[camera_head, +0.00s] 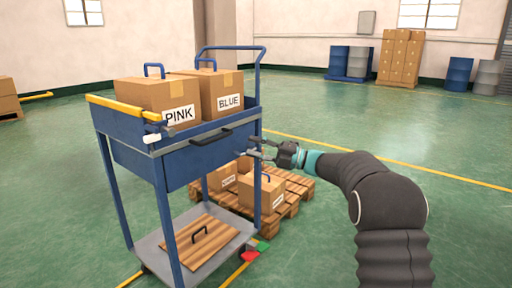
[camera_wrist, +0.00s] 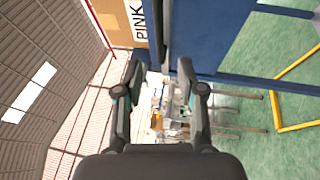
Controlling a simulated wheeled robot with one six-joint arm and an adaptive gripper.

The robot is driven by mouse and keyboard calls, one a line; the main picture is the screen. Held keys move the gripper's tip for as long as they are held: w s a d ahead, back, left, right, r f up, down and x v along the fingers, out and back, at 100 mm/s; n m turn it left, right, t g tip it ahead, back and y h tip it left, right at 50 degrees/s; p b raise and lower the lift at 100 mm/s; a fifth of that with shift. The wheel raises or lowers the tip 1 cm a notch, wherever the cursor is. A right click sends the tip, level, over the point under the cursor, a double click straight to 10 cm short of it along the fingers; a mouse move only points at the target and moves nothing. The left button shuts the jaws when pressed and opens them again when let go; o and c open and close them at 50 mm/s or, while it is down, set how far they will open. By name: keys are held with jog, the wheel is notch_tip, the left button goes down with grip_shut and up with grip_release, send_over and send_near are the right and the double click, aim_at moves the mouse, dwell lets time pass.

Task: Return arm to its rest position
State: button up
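My gripper (camera_head: 257,147) is at the right side of the blue cart in the head view, with its arm reaching in from the lower right. Its two fingers are spread apart with nothing between them. In the wrist view the open fingers (camera_wrist: 160,72) point toward the blue cart side and a dark handle. Whether the fingertips touch the cart cannot be told.
The blue cart (camera_head: 205,158) carries boxes marked PINK (camera_head: 150,97) and BLUE (camera_head: 222,88). A wooden lid with a handle (camera_head: 198,242) lies on its lower shelf. A pallet (camera_head: 290,203) with boxes stands behind. The green floor at right is clear.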

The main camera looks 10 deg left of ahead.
jog(key=w+d+f+m+t+h, duration=0.7)
jog(key=w+f+m+t+h, duration=0.3)
jog(key=m, duration=0.4)
jog(key=s+d+f+m+g+h+p, duration=0.1)
jog(key=s+d+m+h, duration=0.4)
jog(key=d, duration=0.3)
jog(key=s+d+f+m+h, duration=0.2)
jog(key=s+d+m+h, duration=0.15)
jog(key=d+m, duration=0.35)
jog(key=s+d+m+g+h+p, duration=0.1)
jog(key=s+d+m+g, duration=0.25)
jog(key=s, duration=1.05)
jog(key=s+d+m+g+h+p, duration=0.1)
jog(key=s+d+m+g+h, duration=0.2)
jog(key=s, duration=1.1)
jog(key=s+a+r+m+y+p, duration=0.1)
jog(key=s+r, duration=0.2)
jog(key=s, duration=0.5)
jog(key=s+a+r+m+y+p, duration=0.1)
jog(key=s+r+m, duration=0.1)
jog(key=s, duration=0.7)
jog(key=shift+s+a+r+t+y, duration=0.25)
jog(key=shift+s+r+t+y, duration=0.1)
jog(key=shift+r, duration=0.4)
